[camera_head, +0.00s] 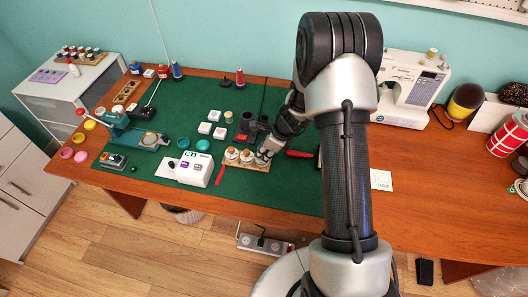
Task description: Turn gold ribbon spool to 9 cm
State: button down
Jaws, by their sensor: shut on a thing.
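A wooden stand (246,167) on the green mat bears a short row of small whitish and tan ribbon spools, with a left one (231,154), a middle one (247,156) and a right one (262,158). Which one is gold is too small to tell. My gripper (267,149) reaches down from the right to the right end of the row. It is shut on what appears to be the right spool, and its fingers partly hide that spool. Any ribbon length or scale marking is too small to read.
A white device (195,170) and a red stick (220,175) lie left of the stand. A dark holder (247,128) stands just behind it. A red-handled tool (299,154) lies to the right. A sewing machine (408,90) stands at the back right.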

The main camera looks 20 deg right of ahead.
jog(key=shift+n, duration=0.3)
